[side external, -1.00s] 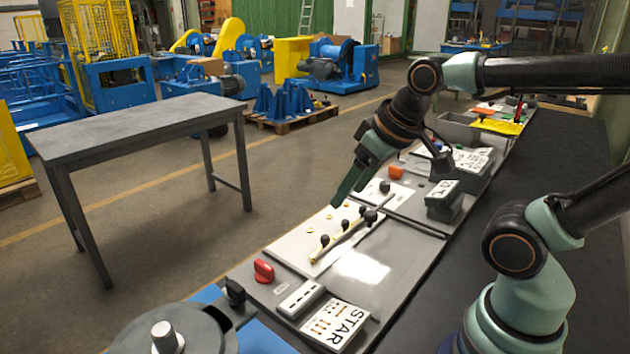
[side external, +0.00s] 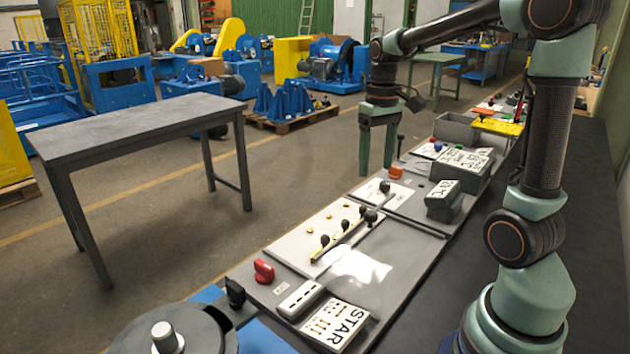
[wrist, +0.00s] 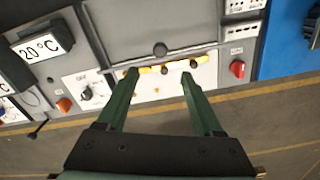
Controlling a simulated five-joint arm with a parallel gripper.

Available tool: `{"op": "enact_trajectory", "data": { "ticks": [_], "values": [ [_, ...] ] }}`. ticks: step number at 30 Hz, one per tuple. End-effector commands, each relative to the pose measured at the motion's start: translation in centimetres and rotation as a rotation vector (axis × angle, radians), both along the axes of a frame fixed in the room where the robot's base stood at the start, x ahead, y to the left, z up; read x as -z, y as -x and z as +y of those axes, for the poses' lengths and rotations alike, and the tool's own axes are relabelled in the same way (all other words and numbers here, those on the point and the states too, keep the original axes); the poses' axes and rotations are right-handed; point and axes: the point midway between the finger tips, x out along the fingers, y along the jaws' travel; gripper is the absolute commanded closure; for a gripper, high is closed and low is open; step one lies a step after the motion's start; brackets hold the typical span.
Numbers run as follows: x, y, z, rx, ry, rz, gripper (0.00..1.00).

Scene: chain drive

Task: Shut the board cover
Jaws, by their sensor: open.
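The white board (side external: 305,233) on the grey panel carries a yellow strip (side external: 326,247) with several black knobs. It also shows in the wrist view (wrist: 174,80). Beside it lies a flat grey plate (wrist: 115,30) with one black knob (wrist: 160,49) at its edge by the strip; this looks like the cover, lying off the board, which is exposed. In the side view that knob (side external: 371,215) stands at the strip's far end. My gripper (side external: 376,172) is open and empty, fingers down, above the panel and apart from it. In the wrist view its fingertips (wrist: 159,75) frame the strip.
An orange knob (side external: 396,173) and a 20 °C block (side external: 444,201) stand farther along. A grey table (side external: 140,122) stands left across open floor.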

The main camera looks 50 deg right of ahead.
Motion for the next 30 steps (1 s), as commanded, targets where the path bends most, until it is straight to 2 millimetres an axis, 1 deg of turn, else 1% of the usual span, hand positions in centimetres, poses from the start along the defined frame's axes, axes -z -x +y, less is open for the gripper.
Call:
{"op": "enact_trajectory", "data": {
  "ticks": [5,12,18,21,24,30],
  "values": [
    [2.7,0.1,0.1,-0.001,-0.003,0.005,0.32],
    [7.4,0.1,0.1,-0.001,-0.003,0.004,0.32],
    [10.2,0.1,0.1,-0.001,-0.001,0.003,0.32],
    [11.0,0.1,0.1,-0.001,-0.001,0.002,0.32],
    [11.4,0.1,0.1,-0.001,0.0,0.0,0.32],
    [11.5,0.0,0.1,-0.001,0.0,-0.001,0.32]
  ]
}}
